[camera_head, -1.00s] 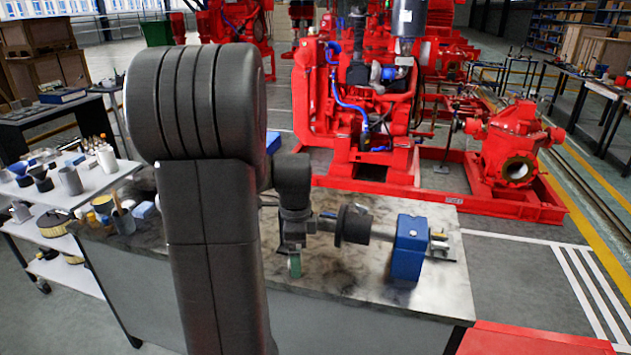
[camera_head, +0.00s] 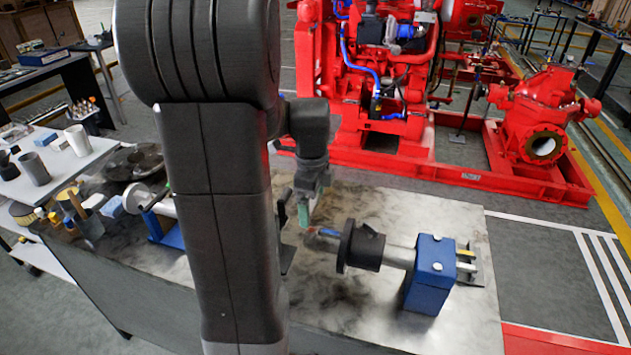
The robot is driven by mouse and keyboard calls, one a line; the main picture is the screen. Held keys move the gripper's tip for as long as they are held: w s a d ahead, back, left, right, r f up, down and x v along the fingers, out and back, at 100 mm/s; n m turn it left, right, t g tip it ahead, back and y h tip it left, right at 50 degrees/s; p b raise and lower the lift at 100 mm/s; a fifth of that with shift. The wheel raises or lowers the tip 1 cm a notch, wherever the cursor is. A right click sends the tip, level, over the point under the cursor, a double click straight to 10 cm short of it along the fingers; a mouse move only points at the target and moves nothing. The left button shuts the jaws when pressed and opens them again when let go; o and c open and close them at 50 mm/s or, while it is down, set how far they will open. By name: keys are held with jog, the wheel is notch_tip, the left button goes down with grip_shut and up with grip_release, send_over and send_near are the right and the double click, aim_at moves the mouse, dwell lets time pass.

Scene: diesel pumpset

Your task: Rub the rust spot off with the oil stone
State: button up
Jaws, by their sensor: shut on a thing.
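My gripper (camera_head: 306,194) is shut on the oil stone (camera_head: 303,214), a small green block pointing down. My arm hides the middle left of the bench.
The bench top (camera_head: 470,300) is bare at the right. At its left stand another blue support (camera_head: 165,225), dark discs (camera_head: 133,162) and a tool cup (camera_head: 88,222). A white cart (camera_head: 60,165) stands further left. The red pumpset (camera_head: 470,165) is behind.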

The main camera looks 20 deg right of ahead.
aim_at(313, 230)
jog(key=shift+w+f, duration=0.1)
jog(key=shift+w, duration=0.1)
jog(key=shift+s+f+b, duration=0.2)
jog(key=shift+f+b, duration=0.5)
jog(key=shift+f, duration=0.05)
jog(key=shift+f+b, duration=1.3)
jog(key=shift+f, duration=0.35)
jog(key=shift+f+b, duration=0.75)
jog(key=shift+f, duration=0.3)
jog(key=shift+w+d+r, duration=0.1)
jog(key=shift+w, duration=0.05)
